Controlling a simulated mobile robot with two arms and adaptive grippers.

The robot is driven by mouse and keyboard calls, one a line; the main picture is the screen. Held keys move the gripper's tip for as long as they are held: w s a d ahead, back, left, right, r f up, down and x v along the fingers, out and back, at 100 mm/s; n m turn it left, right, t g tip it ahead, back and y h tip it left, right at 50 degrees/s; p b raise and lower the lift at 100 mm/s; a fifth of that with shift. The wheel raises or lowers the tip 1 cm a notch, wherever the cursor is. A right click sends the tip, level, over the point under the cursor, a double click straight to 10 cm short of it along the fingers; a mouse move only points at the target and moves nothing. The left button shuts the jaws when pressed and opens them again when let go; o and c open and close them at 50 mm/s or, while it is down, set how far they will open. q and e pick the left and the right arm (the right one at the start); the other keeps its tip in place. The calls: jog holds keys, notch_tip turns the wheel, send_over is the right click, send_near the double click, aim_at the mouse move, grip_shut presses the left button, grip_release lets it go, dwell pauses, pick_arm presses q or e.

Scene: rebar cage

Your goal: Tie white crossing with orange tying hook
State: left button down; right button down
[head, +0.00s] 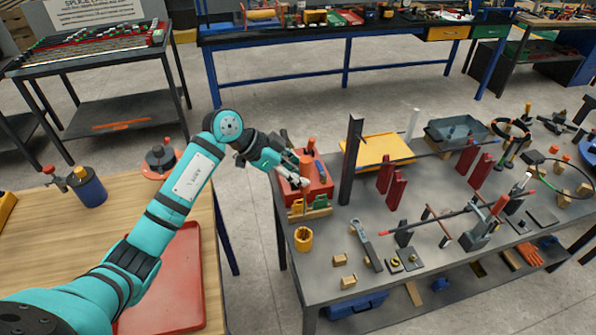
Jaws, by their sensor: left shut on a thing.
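My left gripper (304,184) is at the near left corner of the grey workbench, over a red box (322,178). Dark rods (438,220) cross on stands at the middle of the bench. A white-tipped piece (524,179) shows farther right; I cannot make out the white crossing for sure. My right gripper is out of view.
Near the gripper are a rack with green and yellow pieces (318,211) and a yellow cup (303,239). A dark upright post (350,160), a yellow tray (378,151) and red uprights (396,189) stand on the bench. A wooden table (50,235) is at left.

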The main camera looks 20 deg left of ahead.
pick_arm(q)
notch_tip(320, 180, down, 7)
jog(key=b, duration=0.1)
jog(key=shift+r+b, duration=0.15)
jog(key=shift+b, duration=0.15)
dwell(0.9)
notch_tip(320, 180, up, 7)
jog(key=p, duration=0.7)
jog(key=shift+p, duration=0.3)
